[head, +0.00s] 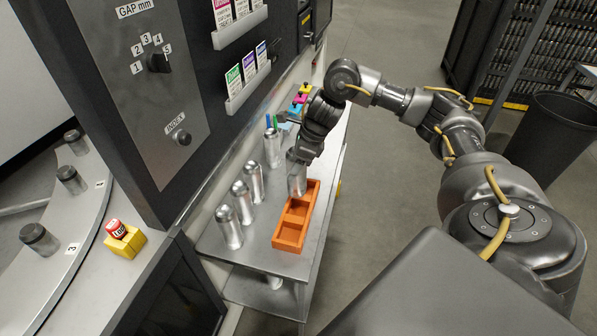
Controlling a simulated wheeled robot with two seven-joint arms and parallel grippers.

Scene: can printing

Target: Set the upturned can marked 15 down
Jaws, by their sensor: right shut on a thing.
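My right gripper (303,158) is shut on a silver can (297,180) and holds it upright over the far end of the orange tray (289,243). The gripper hides the top of the can. No mark 15 can be read on it, and I cannot tell whether its base touches the tray. The near compartments of the tray look empty. My left gripper is not in view.
Several silver cans stand in a row left of the tray, the nearest one (229,228) by the machine. Coloured bottles (300,100) stand at the far end of the metal shelf (255,258). A red emergency button (116,228) is at left.

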